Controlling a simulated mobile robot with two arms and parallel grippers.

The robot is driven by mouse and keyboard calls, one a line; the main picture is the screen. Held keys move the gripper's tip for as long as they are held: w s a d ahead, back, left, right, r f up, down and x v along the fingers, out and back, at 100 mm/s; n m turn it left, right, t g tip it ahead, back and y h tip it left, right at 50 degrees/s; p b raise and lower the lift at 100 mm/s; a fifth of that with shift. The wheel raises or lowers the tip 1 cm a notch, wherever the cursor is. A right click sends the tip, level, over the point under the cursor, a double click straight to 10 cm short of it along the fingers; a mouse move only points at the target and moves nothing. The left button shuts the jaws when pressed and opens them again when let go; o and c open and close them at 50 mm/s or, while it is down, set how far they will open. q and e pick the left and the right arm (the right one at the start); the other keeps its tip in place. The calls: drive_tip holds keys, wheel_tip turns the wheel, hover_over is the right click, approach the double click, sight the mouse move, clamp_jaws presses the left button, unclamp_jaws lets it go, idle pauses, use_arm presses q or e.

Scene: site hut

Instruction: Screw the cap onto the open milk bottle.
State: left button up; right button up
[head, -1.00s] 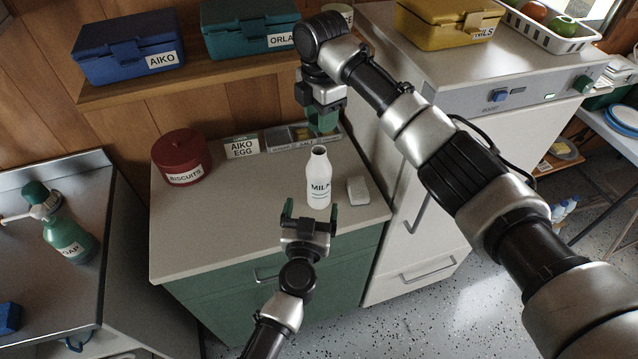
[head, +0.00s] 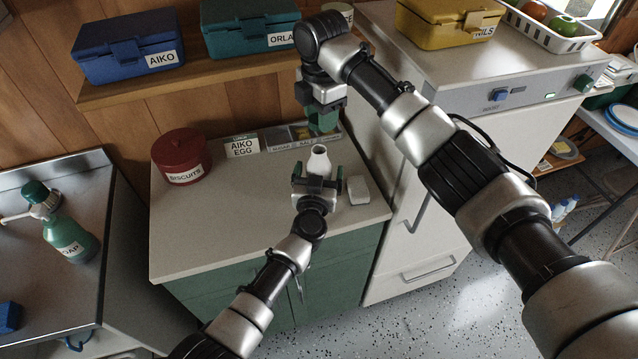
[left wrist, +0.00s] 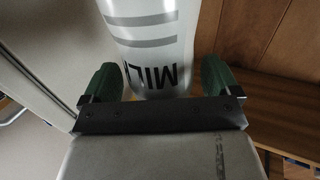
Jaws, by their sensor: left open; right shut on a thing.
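The white milk bottle (head: 319,160) stands upright and open on the counter, its lower part hidden behind my left gripper. My left gripper (head: 318,174) is open, with one green finger on each side of the bottle. In the left wrist view the bottle (left wrist: 152,40), with its MILK label, stands between the fingers of my left gripper (left wrist: 158,80), with gaps at both sides. My right gripper (head: 322,122) is shut and points down, above and behind the bottle in the picture. It holds something small; the cap is not clearly visible, hidden at its fingers.
A small white block (head: 358,190) lies just right of the bottle. A red biscuit tin (head: 181,157), an AIKO EGG box (head: 241,147) and a labelled tray (head: 283,137) stand along the back. The counter's left front (head: 220,230) is clear.

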use_arm(q)
drive_tip(key=shift+w, duration=0.6)
drive_tip(key=shift+c, duration=0.3)
drive_tip(key=c, duration=1.3)
use_arm(e)
drive_tip(key=shift+f, duration=2.45)
drive_tip(key=shift+f, duration=0.1)
drive_tip(key=shift+f, duration=0.8)
drive_tip(key=shift+f, duration=0.55)
